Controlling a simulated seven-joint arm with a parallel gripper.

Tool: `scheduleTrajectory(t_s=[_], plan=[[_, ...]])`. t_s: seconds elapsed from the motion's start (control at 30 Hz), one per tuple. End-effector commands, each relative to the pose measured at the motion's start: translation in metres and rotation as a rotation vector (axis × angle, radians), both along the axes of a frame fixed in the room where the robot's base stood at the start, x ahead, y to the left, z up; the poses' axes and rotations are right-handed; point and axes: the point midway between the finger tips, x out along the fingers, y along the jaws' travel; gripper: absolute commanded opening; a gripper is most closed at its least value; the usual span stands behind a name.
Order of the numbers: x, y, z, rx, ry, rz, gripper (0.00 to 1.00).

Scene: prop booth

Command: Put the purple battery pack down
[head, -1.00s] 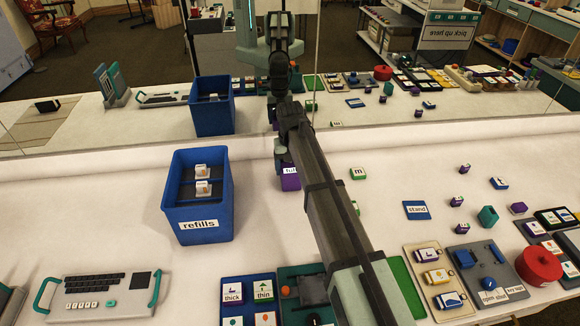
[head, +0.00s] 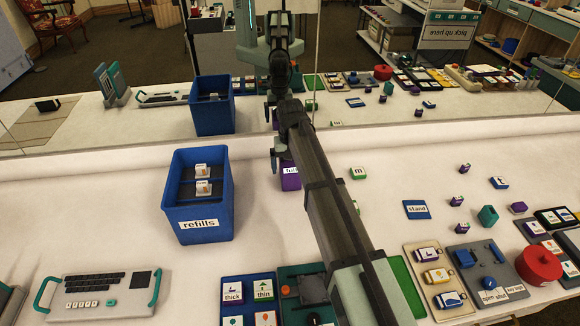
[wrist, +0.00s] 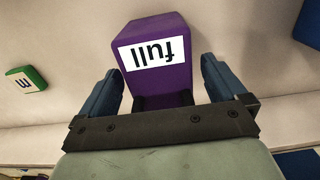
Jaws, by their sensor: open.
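The purple battery pack (head: 291,177), with a white label reading "full", is upright on the white table, right of the blue refills bin. My arm partly covers it in the head view. In the wrist view the pack (wrist: 160,75) is between the two blue fingers of my gripper (wrist: 159,88), with a gap on each side. My gripper (head: 283,160) is open around the pack. One finger shows left of the pack in the head view; the other is hidden. The pack's base is hidden in the wrist view.
The blue refills bin (head: 174,220) holds two white-labelled items. A green block marked "m" (head: 358,173) lies right of the pack. A blue "stand" card (head: 417,209) and several small blocks lie farther right. A mirror behind the table reflects the scene.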

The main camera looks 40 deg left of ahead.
Motion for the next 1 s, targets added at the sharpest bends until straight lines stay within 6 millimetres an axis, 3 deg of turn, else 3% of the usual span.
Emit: scheduleTrajectory(t_s=[0.6,1.0], plan=[[0.001,0.001,0.100,0.001,-0.001,0.000,0.98],[0.000,0.000,0.115,0.000,0.000,0.000,0.98]])
